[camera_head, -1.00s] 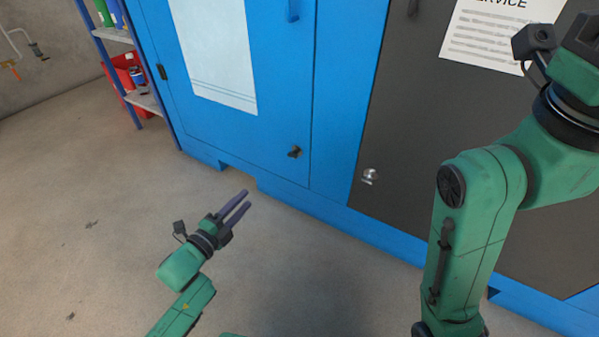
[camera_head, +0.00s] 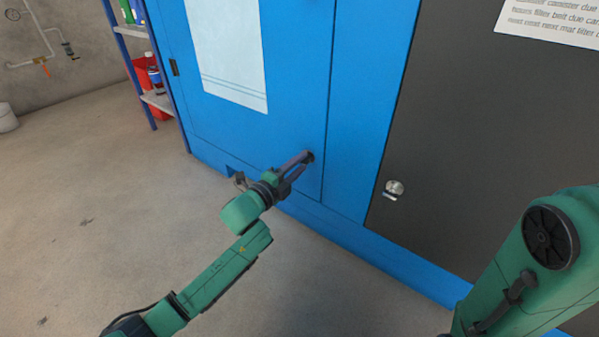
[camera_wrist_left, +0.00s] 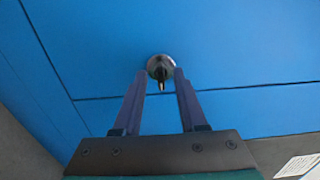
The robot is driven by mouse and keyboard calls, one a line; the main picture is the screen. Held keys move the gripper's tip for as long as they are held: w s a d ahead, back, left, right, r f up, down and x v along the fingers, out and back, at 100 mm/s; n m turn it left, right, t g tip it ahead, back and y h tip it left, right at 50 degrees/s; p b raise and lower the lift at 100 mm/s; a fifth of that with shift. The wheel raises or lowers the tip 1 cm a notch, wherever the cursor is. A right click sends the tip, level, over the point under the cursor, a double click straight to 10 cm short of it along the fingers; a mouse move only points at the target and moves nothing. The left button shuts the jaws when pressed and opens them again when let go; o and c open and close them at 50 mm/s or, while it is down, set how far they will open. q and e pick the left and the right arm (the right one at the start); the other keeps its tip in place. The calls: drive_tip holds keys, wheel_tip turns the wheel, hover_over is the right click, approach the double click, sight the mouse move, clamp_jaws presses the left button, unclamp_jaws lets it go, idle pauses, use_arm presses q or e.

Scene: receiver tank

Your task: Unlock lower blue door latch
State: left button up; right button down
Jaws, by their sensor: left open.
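The blue door (camera_head: 265,130) stands closed in the head view. Its lower latch is a small dark knob near the door's lower right corner (camera_head: 309,156), partly hidden by my left gripper. My left gripper (camera_head: 304,160) is at the latch. In the left wrist view the latch (camera_wrist_left: 160,67) shows as a round dark base with a narrow handle pointing down. The open fingers (camera_wrist_left: 160,76) stand on either side of the handle, with gaps visible; I cannot tell whether a fingertip touches the base. My right arm is at the right edge of the head view; its gripper is out of frame.
A dark grey panel (camera_head: 470,130) with a silver lock (camera_head: 394,188) is right of the blue door. A shelf (camera_head: 158,101) with a red bin (camera_head: 146,75) stands at the left.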

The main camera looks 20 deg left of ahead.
use_arm(q)
drive_tip(key=shift+w+d, duration=0.1)
drive_tip(key=shift+w, duration=0.1)
clamp_jaws()
